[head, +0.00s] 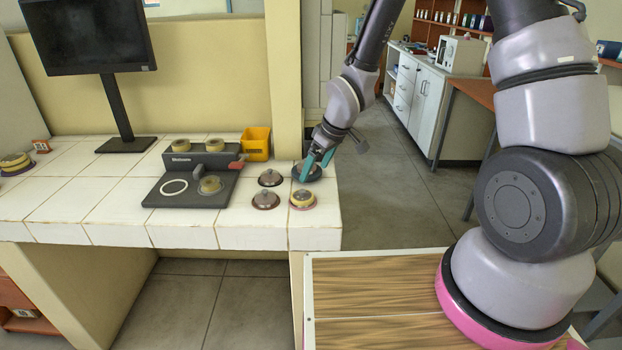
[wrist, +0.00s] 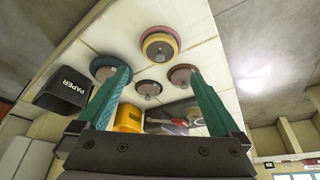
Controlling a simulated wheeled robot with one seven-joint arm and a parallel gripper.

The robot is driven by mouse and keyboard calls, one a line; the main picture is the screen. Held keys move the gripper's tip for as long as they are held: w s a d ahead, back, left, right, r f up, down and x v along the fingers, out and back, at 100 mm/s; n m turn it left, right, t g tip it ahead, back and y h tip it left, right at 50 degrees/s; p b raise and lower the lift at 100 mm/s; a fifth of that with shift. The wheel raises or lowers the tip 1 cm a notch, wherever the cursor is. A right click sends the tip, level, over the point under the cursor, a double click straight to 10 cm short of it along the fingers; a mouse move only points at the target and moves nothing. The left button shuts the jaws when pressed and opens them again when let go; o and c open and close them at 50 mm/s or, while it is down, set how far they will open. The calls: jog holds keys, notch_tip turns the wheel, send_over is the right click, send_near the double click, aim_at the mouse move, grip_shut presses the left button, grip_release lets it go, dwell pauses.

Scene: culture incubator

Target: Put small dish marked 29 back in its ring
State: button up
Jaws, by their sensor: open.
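No number 29 is legible on any dish, so I cannot tell which one is marked 29. In the wrist view, the left finger overlaps that dish (wrist: 104,66); contact is unclear.
The dark device (head: 195,160) has a red handle and two yellowish dishes on its back block. A yellow bin (head: 256,143) stands behind it, a monitor (head: 92,35) to the left. A black PAPER bin (wrist: 66,88) shows in the wrist view. The left-front counter is clear.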

jog(key=s+d+r+m+t+h, duration=0.1)
jog(key=d+r+m, duration=0.3)
jog(key=d+r, duration=0.5)
jog(key=s+d+r+m+t+h, duration=0.1)
jog(key=s+d+r+m, duration=0.15)
jog(key=d+r, duration=0.7)
jog(key=s+d+r+m+t, duration=0.2)
jog(key=s+r+m, duration=0.5)
jog(key=s+r, duration=0.6)
notch_tip(320, 180, up, 2)
jog(key=shift+d+r+m, duration=0.1)
jog(key=shift+d+m, duration=0.2)
jog(key=shift+m, duration=0.05)
